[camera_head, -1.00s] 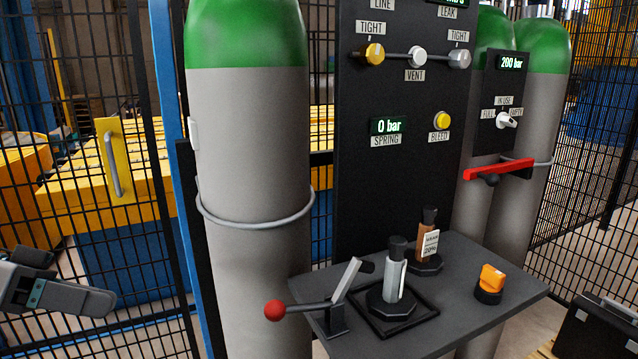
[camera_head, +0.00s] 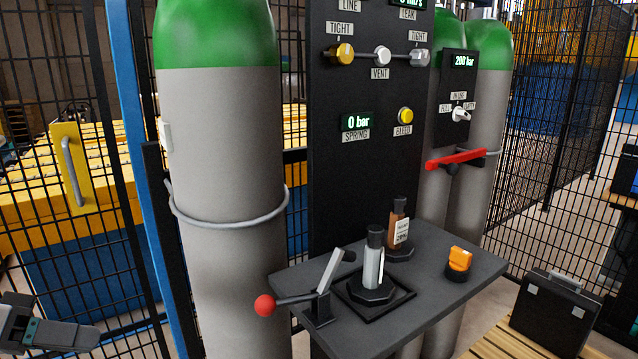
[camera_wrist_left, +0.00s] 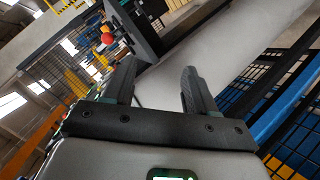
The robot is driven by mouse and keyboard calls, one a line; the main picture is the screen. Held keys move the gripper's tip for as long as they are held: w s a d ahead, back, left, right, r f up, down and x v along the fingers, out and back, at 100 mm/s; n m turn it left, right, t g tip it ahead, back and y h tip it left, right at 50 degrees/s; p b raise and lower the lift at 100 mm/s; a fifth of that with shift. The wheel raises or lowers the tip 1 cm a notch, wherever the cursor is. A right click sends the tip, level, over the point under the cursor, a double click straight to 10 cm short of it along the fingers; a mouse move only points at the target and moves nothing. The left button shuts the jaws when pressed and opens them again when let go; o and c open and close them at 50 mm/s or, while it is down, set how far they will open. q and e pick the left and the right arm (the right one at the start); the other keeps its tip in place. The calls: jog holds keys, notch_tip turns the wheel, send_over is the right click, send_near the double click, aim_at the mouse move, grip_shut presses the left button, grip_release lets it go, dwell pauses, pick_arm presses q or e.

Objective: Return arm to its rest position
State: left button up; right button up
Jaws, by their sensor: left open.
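My left gripper (camera_head: 60,336) shows at the lower left edge of the head view, only partly in frame and away from the shelf and its objects. In the left wrist view its two fingers (camera_wrist_left: 160,88) stand apart with nothing between them. Beyond the fingers, the wrist view shows a large grey cylinder (camera_wrist_left: 215,45) and a red ball knob (camera_wrist_left: 107,39). My right gripper is not in either view.
A grey gas cylinder (camera_head: 225,180) with a green top stands between the left gripper and the shelf (camera_head: 430,290). The shelf holds a red-knobbed lever (camera_head: 265,305), two bottles and an orange knob (camera_head: 459,258). Mesh fence (camera_head: 90,200) stands behind. A black case (camera_head: 550,315) is at right.

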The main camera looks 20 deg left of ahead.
pick_arm(q)
jog(key=w+d+f+n+g+y, duration=0.15)
jog(key=d+f, duration=0.25)
jog(key=f, duration=0.7)
jog(key=w+d+f+n+g, duration=0.2)
jog(key=w+d+f+g, duration=0.1)
jog(key=f, duration=0.8)
jog(key=w+d+f+n+g+y, duration=0.15)
jog(key=d+f, duration=0.25)
jog(key=f, duration=0.7)
jog(key=s+d+f+m+g+y, duration=0.1)
jog(key=s+d+f, duration=0.4)
jog(key=d+f, duration=0.35)
jog(key=s+d+f+m+g+y, duration=0.1)
jog(key=s+d+f+m, duration=0.1)
jog(key=s+d+f, duration=0.6)
jog(key=w+d+r+p, duration=0.1)
jog(key=r+p, duration=0.8)
jog(key=r, duration=0.1)
jog(key=w+d+r+p, duration=0.1)
jog(key=d+r+p, duration=0.1)
jog(key=r+p, duration=0.8)
jog(key=shift+w+r, duration=0.15)
jog(key=shift+w, duration=0.15)
